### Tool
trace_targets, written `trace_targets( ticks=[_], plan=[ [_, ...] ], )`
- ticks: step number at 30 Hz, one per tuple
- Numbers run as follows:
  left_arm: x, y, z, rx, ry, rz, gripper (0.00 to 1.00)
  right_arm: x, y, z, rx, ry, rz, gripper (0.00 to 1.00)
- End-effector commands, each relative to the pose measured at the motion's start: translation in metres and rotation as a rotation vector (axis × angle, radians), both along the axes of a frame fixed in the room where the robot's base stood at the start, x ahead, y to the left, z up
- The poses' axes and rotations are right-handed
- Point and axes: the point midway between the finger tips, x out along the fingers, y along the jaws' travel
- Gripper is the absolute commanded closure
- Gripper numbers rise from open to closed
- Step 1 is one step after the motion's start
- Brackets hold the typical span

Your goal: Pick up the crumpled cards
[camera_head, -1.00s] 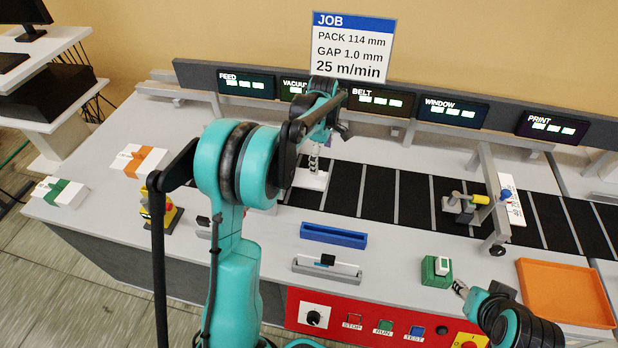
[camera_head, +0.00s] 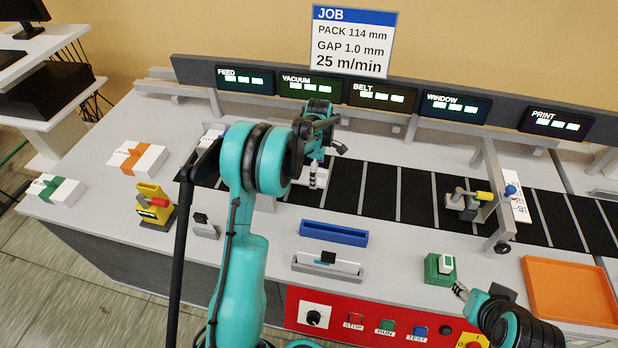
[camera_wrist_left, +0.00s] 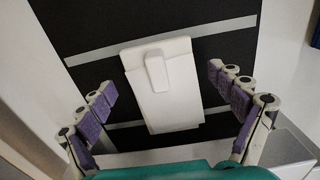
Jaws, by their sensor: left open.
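A flat white piece (camera_wrist_left: 163,92) with a raised tab lies on the black belt (camera_wrist_left: 90,60), in the middle of the left wrist view; I take it as the crumpled cards, though no creases show clearly. My left gripper (camera_wrist_left: 162,85) is open, its purple-padded fingers on either side of the piece and apart from it. In the head view my left gripper (camera_head: 318,176) is over the left part of the belt, and the white piece (camera_head: 310,200) is partly hidden by it. My right gripper (camera_head: 461,291) is at the lower right, its fingers too small to read.
An orange tray (camera_head: 570,290) lies at the right. A blue holder (camera_head: 333,233), a grey holder with a black block (camera_head: 327,267) and a green block (camera_head: 440,268) stand along the front. A gantry post (camera_head: 500,190) crosses the belt at the right.

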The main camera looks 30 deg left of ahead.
Motion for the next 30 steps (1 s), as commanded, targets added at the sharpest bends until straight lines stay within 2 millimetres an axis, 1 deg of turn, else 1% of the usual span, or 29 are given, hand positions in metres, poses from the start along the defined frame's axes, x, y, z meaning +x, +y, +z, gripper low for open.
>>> trace_targets(
  ticks=[3, 4, 10, 11, 14, 15, 16, 30],
  plan=[
    [-0.0001, 0.0, 0.0013, 0.0, 0.0, 0.0, 0.07, 0.0, 0.0, 0.0011, 0.0, 0.0, 0.0, 0.6],
    [-0.0001, 0.0, 0.0013, 0.0, 0.0, 0.0, 0.12, 0.0001, 0.0, 0.0012, 0.0, 0.0, 0.0, 0.6],
    [-0.0001, 0.0, 0.0012, 0.0, 0.0, 0.0, 0.65, 0.0001, 0.0, 0.0012, 0.0, 0.0, 0.0, 0.6],
    [-0.0001, 0.0, 0.001, 0.0, 0.0, -0.001, 0.73, 0.0001, 0.0, 0.0011, 0.0, 0.0, 0.0, 0.6],
    [0.0001, -0.0001, 0.0005, 0.0, -0.001, -0.001, 0.9, 0.0001, 0.0, 0.0009, 0.0, 0.0, 0.0, 0.6],
    [0.0001, -0.0001, 0.0002, 0.0, -0.001, -0.001, 0.98, 0.0001, 0.0, 0.0008, 0.0, 0.0, 0.0, 0.6],
    [0.0003, 0.0, 0.0, 0.0, -0.001, -0.001, 1.0, 0.0001, 0.0, 0.0007, 0.0, 0.0, 0.0, 0.6],
    [-0.0008, -0.0005, -0.0021, -0.001, 0.002, -0.001, 1.0, 0.0001, 0.0, -0.0001, 0.0, 0.0, 0.0, 0.6]
  ],
)
